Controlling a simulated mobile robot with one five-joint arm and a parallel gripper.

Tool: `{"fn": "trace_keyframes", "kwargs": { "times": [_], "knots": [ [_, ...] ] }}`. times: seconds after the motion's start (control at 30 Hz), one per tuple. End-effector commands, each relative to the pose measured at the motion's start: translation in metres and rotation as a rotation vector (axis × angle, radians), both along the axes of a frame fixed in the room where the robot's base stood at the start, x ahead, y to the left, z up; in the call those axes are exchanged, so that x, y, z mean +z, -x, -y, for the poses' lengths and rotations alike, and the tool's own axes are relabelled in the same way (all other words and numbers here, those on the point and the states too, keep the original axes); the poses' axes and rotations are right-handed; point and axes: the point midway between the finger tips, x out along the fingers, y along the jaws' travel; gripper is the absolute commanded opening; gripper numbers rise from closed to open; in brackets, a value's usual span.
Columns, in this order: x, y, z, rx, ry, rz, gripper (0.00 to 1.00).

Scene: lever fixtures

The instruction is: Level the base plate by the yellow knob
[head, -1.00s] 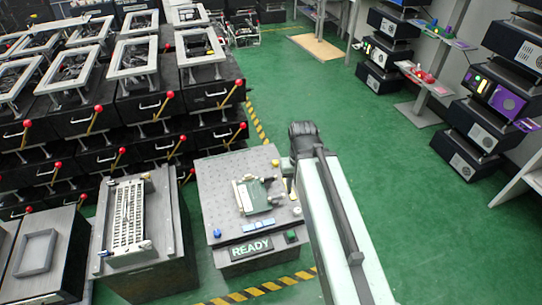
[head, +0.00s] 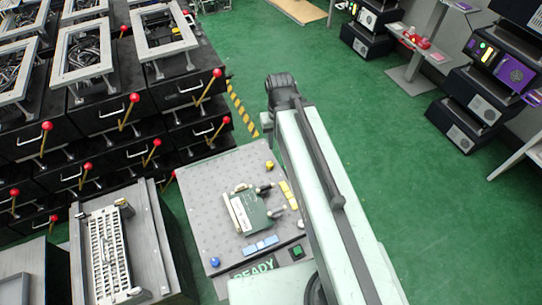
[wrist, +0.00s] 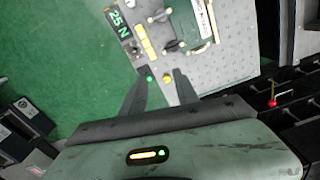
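The base plate (head: 215,190) is a grey dotted square top on a pedestal, left of my arm in the head view. The yellow knob (head: 269,165) is at its far right corner. A blue knob (head: 214,262) is at its near left corner. In the wrist view the yellow knob (wrist: 167,77) shows between the tips of my open gripper (wrist: 164,76), with the plate (wrist: 225,68) beyond. I cannot tell how far the tips are above the knob. In the head view my arm hides the gripper's fingers.
A green device (head: 252,212) with black knobs sits on the plate, beside yellow and blue blocks. Black units with red-tipped levers (head: 217,72) stand to the left. A grey cabinet (head: 160,230) stands close beside the pedestal. Green floor (head: 390,160) is open to the right.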

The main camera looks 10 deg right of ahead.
Motion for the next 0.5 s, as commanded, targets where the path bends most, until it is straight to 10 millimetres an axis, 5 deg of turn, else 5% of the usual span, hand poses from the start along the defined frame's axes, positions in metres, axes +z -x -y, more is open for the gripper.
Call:
{"fn": "trace_keyframes", "kwargs": {
  "times": [0.13, 0.2, 0.27, 0.37, 0.5],
  "knots": [
    [0.000, 0.000, 0.000, 0.000, 0.000, 0.000, 0.36],
    [-0.003, -0.001, 0.000, 0.008, 0.000, 0.000, 0.52],
    [-0.014, -0.005, 0.000, 0.046, 0.000, 0.000, 0.52],
    [-0.052, -0.023, 0.004, 0.217, 0.000, 0.000, 0.52],
    [-0.131, -0.063, 0.004, 0.647, -0.001, 0.000, 0.52]
  ]
}}
